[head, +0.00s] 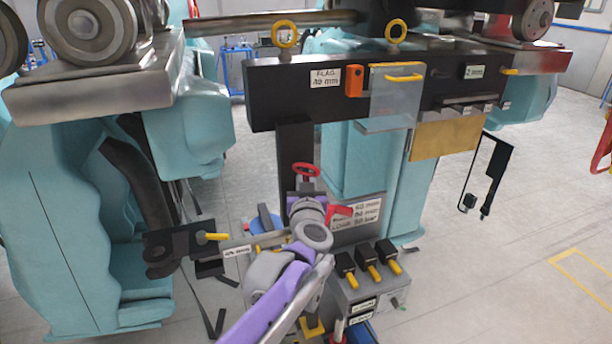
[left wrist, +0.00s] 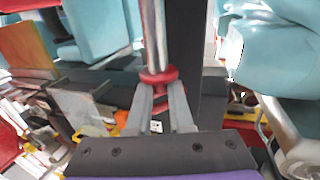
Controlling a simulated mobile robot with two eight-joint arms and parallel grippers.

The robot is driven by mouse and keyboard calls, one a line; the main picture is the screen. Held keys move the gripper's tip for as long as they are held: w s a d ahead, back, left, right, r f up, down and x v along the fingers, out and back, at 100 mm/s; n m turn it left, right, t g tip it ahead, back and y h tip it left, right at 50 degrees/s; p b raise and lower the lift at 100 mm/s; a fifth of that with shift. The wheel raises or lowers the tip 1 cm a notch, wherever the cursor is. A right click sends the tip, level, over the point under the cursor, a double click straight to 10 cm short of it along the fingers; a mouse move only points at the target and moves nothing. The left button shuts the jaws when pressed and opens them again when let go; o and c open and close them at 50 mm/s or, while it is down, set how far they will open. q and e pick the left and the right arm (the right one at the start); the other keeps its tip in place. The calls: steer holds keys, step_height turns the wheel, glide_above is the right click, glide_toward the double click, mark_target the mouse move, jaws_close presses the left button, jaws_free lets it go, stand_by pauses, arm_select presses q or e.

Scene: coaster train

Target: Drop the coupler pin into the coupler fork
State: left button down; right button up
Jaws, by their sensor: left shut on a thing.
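The coupler pin is a bright metal rod with a red collar (left wrist: 158,75) and a red loop handle. In the left wrist view the fingers of my left gripper (left wrist: 162,108) are shut on its red handle, and the rod runs away from them to the top edge. In the head view my left gripper (head: 305,187) is at the dark post, with the pin's red part (head: 306,169) just above it; the rod is hard to make out. A dark slotted block (head: 168,252) at lower left may be the coupler fork; I cannot tell. My right gripper is not in view.
A dark beam (head: 275,90) with labels, yellow rings and a clear panel (head: 393,100) spans above. A grey box with black-and-yellow levers (head: 367,272) stands right of my arm. Teal bodies (head: 60,210) flank the scene.

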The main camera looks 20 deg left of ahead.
arm_select(q)
steer(key=shift+f+b, duration=2.75)
steer(key=shift+f, duration=1.4)
steer(key=c, duration=0.7)
jaws_free()
steer(key=shift+c, duration=0.2)
steer(key=v, duration=1)
steer(key=shift+s, duration=0.4)
steer(key=shift+r, duration=0.1)
